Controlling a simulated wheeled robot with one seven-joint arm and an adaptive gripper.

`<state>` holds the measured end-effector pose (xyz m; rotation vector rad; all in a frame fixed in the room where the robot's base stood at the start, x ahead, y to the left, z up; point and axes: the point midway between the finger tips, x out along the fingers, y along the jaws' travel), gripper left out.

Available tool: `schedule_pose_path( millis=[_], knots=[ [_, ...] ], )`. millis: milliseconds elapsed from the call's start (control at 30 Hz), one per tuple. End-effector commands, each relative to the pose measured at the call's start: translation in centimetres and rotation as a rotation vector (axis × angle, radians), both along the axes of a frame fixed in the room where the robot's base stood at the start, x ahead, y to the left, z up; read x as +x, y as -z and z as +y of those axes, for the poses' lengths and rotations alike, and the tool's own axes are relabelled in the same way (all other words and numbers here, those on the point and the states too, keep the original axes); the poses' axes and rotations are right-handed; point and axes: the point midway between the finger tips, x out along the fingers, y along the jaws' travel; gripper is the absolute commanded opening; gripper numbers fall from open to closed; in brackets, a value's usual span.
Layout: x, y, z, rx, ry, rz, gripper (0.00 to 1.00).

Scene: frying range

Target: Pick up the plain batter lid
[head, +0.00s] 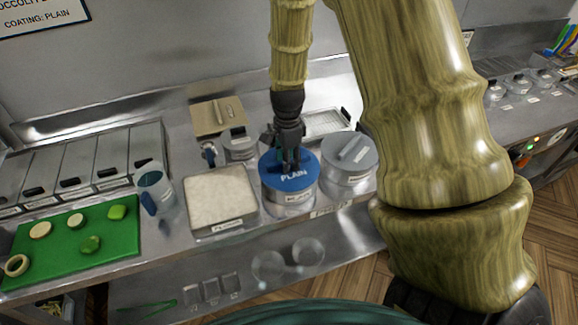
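The plain batter lid (302,184) is round and blue with the word PLAIN on it. It sits on a round metal container (290,205) near the counter's front edge. My gripper (290,168) points down from above, with its dark fingertips at the middle of the lid. The fingers cover the spot where a handle might be. I cannot tell whether they are open or shut on a handle.
A grey-lidded container (357,172) stands close on the right. A tray of white flour (218,193) is close on the left, with a clear jug (158,190) beyond it. A green board (60,255) holds vegetable slices. A smaller lidded pot (238,145) stands behind.

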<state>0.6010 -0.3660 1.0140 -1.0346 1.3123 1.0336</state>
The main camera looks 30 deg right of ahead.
Motion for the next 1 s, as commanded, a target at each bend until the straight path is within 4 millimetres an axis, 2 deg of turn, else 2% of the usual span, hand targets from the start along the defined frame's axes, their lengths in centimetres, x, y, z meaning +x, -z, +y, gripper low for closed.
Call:
schedule_pose_path(
  millis=[267,467,1000],
  knots=[
    [0.00,0.03,0.00,0.000,0.000,0.000,0.37],
    [0.00,0.03,0.00,0.000,0.000,0.000,0.01],
    [0.05,-0.54,0.00,0.000,0.000,-0.002,0.00]
  ],
)
